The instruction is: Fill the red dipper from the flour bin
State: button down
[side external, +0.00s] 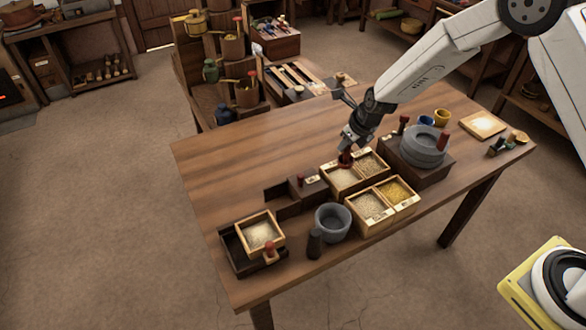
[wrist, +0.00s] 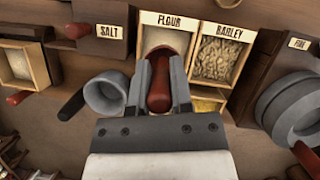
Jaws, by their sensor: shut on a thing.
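The red dipper (wrist: 160,82) is held between the fingers of my gripper (wrist: 162,84), which is shut on it. In the side view the dipper (side external: 345,159) hangs below my gripper (side external: 347,150), at the flour bin (side external: 343,179). The flour bin also shows in the wrist view (wrist: 166,40), marked FLOUR, with pale flour in it. The far end of the dipper overlaps the bin's near part there. I cannot tell whether the dipper touches the flour or holds any.
A barley bin (wrist: 218,58) adjoins the flour bin on its right. A bin of yellow grain (side external: 398,193) and another grain bin (side external: 369,207) stand nearer. A grey mortar (side external: 333,222), a salt box (wrist: 100,32) and a stone quern (side external: 424,146) stand around.

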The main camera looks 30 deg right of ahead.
aim_at(345, 163)
jog(key=shift+f, duration=0.1)
jog(key=shift+f, duration=4.05)
jog(key=shift+r, duration=0.1)
jog(key=shift+r, duration=3.9)
